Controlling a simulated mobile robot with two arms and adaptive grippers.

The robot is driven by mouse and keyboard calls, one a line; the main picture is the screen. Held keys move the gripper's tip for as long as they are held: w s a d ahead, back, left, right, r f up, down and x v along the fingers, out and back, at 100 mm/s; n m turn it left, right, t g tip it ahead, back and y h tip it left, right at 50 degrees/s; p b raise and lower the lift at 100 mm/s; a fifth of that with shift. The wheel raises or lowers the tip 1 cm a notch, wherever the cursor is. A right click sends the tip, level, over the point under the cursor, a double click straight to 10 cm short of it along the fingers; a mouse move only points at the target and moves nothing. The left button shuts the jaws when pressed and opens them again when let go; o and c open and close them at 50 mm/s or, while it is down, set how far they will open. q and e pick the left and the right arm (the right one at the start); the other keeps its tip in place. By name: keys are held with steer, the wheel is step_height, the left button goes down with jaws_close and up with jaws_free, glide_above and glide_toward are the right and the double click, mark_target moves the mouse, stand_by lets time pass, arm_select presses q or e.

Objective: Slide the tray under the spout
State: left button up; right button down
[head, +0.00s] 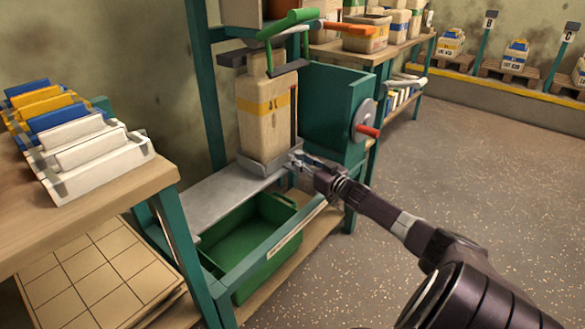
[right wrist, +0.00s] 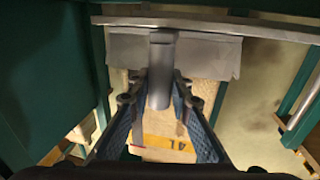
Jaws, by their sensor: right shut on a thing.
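The grey metal tray (head: 262,168) lies on the grey shelf (head: 205,203), with a beige container (head: 263,115) with a yellow label standing upright on it. The container also shows in the right wrist view (right wrist: 165,141). My right gripper (head: 297,159) is at the tray's right front corner. In the right wrist view, the fingers of my right gripper (right wrist: 158,88) are shut on a grey round handle (right wrist: 161,68) in front of a grey plate. I cannot clearly pick out the spout; dark grey parts surround the container's neck. My left gripper is not in view.
A green housing (head: 335,110) with a crank wheel (head: 364,120) and red knob stands right of the container. A green bin (head: 245,245) sits below the shelf. A table (head: 95,205) with stacked racks is at left. The floor at right is clear.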

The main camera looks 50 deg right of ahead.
steer(key=shift+d, duration=0.45)
steer(key=shift+r, duration=0.1)
steer(key=c, duration=1.7)
jaws_free()
steer(key=shift+d, duration=0.15)
steer(key=shift+c, duration=0.2)
steer(key=shift+s+a+f, duration=0.25)
steer(key=shift+s, duration=0.3)
steer(key=s+a, duration=0.1)
steer(key=s, duration=0.9)
steer(key=shift+s+r, duration=0.15)
steer(key=shift+s, duration=0.25)
